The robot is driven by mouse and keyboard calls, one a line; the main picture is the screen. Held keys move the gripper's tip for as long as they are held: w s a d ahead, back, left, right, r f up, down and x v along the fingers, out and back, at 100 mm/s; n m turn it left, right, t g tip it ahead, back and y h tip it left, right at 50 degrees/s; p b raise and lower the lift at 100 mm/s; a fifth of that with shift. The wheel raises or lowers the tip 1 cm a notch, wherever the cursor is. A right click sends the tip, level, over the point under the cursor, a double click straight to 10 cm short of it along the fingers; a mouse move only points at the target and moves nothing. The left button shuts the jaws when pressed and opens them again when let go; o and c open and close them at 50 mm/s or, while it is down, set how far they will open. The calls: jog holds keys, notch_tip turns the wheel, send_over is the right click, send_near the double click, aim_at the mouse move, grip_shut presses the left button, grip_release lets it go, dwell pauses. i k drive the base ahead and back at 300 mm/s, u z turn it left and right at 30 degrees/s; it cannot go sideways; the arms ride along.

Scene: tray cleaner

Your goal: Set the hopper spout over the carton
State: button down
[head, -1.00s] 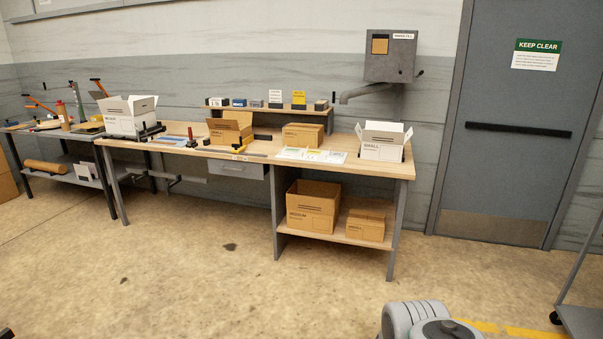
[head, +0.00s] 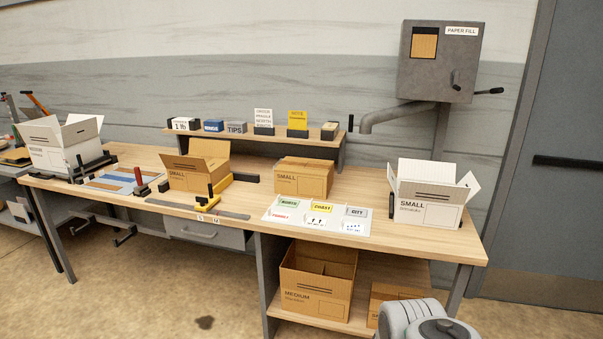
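The paper fill hopper (head: 430,75) is a grey box on the wall at the back right, with a small brown window and dark handles on its right side. Its grey spout (head: 388,115) reaches out to the left and bends down at its end, above the back of the bench. An open white carton (head: 425,206) marked SMALL stands at the bench's right end, to the right of the spout's mouth and lower. The spout end is not over this carton. Another open white carton (head: 66,150) stands at the far left. My gripper is not in view; only a grey part of my arm shows at the bottom.
The wooden bench (head: 365,185) also bears an open brown carton (head: 198,170), a closed brown carton (head: 304,178), label cards (head: 318,215) and a yellow-handled tool (head: 214,194). More brown cartons (head: 318,285) sit on the lower shelf.

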aim_at(367, 123)
jog(key=i, duration=0.85)
jog(key=u, duration=1.25)
jog(key=i, duration=1.4)
jog(key=z, duration=0.45)
jog(key=i, duration=0.65)
jog(key=u, duration=0.1)
